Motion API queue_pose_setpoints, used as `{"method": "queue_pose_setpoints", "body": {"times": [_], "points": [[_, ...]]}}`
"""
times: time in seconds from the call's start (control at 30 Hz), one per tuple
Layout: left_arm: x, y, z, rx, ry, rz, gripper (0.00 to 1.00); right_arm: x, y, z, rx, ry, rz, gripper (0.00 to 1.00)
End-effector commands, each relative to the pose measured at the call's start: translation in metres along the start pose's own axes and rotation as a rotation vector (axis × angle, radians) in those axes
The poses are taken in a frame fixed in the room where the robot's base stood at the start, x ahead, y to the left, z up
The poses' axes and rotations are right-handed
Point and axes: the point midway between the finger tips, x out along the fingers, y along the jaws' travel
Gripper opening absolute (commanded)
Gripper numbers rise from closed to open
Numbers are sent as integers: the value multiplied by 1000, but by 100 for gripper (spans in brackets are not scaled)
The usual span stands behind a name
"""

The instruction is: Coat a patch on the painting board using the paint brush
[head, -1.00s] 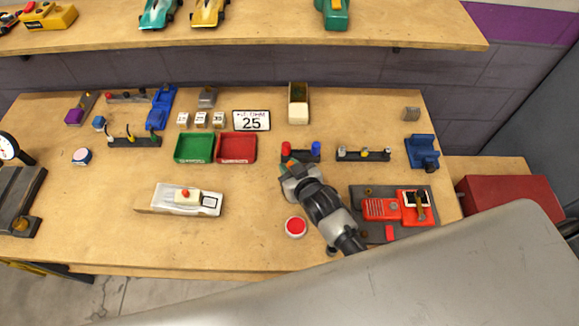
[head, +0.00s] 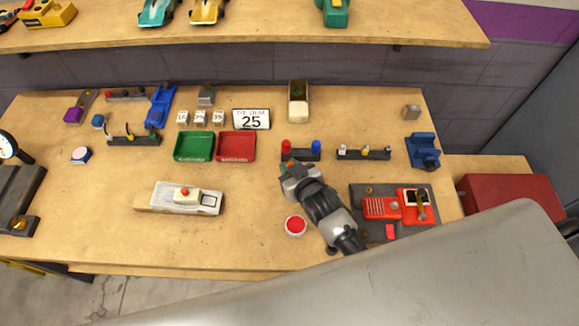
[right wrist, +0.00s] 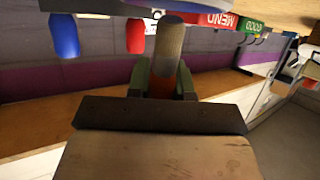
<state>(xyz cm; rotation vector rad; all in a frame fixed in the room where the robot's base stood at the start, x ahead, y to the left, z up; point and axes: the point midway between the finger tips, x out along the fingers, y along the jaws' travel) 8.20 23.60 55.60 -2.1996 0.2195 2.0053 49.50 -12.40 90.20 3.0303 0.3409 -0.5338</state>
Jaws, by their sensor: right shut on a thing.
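The likely painting board is a pale block (head: 155,197) left of centre, with a black square outline (head: 210,201) at its right end. A cream piece with a red knob (head: 184,193) sits on it. An open tin of red paint (head: 295,226) stands left of my right arm. My right gripper (head: 289,168) is just in front of the rack with red and blue handles. In the right wrist view it is shut on a grey-tan cylinder (right wrist: 170,42) with an orange-red part, likely the paint brush; its far end is unclear. My left gripper is not in view.
The rack (head: 300,155) is close behind my right gripper. Green (head: 194,147) and red (head: 237,147) trays lie left of it. A dark board with red parts (head: 381,208) lies right of my arm. Bench between pale block and tin is clear.

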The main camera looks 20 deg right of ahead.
Motion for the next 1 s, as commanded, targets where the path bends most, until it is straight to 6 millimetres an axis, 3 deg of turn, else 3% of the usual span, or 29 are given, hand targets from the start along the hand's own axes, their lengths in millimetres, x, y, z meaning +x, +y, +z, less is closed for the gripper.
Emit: {"method": "queue_pose_setpoints", "body": {"times": [1.0], "points": [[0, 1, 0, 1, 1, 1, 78, 2, 0, 6, 0, -4, 0, 0]]}}
